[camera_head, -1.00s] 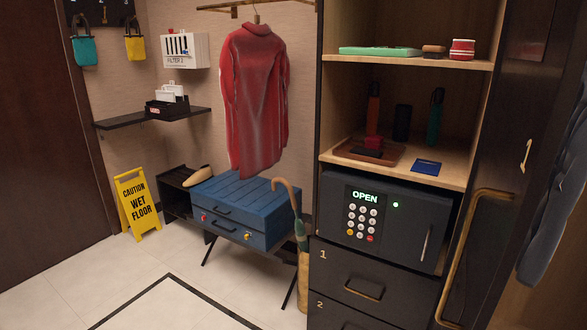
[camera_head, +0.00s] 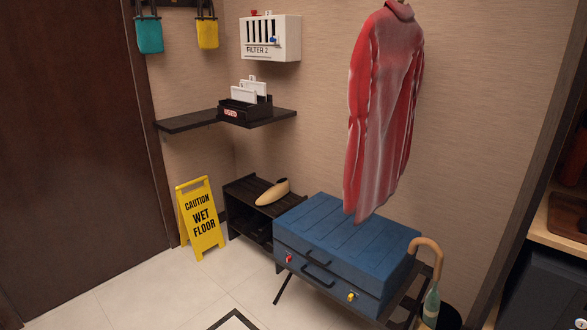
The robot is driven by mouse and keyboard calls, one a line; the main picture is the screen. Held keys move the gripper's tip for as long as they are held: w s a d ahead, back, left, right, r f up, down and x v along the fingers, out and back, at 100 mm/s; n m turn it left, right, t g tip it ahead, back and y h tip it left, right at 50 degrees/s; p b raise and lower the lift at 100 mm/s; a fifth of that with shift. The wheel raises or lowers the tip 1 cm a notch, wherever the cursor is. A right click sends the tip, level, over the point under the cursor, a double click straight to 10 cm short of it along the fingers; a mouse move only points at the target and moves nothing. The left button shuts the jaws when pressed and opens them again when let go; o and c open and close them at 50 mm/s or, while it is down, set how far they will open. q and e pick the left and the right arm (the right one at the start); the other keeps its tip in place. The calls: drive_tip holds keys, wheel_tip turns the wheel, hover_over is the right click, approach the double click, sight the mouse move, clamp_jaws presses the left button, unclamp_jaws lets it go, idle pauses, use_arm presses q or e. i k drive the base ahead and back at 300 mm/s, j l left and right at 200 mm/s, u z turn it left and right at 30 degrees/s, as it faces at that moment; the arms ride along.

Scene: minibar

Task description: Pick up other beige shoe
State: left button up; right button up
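One beige shoe (camera_head: 272,192) lies on top of the low black shoe rack (camera_head: 236,190), between the yellow floor sign and the blue suitcase. I see only this one beige shoe clearly. The lower shelf of the rack is dark, and I cannot tell what lies in it. Neither of my grippers shows in the head view.
A blue suitcase (camera_head: 340,240) sits on a stand right of the rack. A yellow wet-floor sign (camera_head: 200,218) stands left of it. A black wall shelf (camera_head: 185,122) juts out above. A red garment (camera_head: 385,110) hangs over the suitcase.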

sight(280, 190)
drive_tip(key=i+j+u, duration=0.1)
drive_tip(key=i, duration=0.65)
drive_tip(key=i+j+u, duration=0.1)
drive_tip(key=i, duration=0.65)
drive_tip(key=z, duration=0.3)
drive_tip(key=i+j+z, duration=0.2)
drive_tip(key=z, duration=0.2)
drive_tip(key=i+j+z, duration=0.15)
drive_tip(key=j+z, duration=0.6)
drive_tip(key=i+j+z, duration=0.1)
drive_tip(key=j+z, duration=0.3)
drive_tip(key=j, duration=0.15)
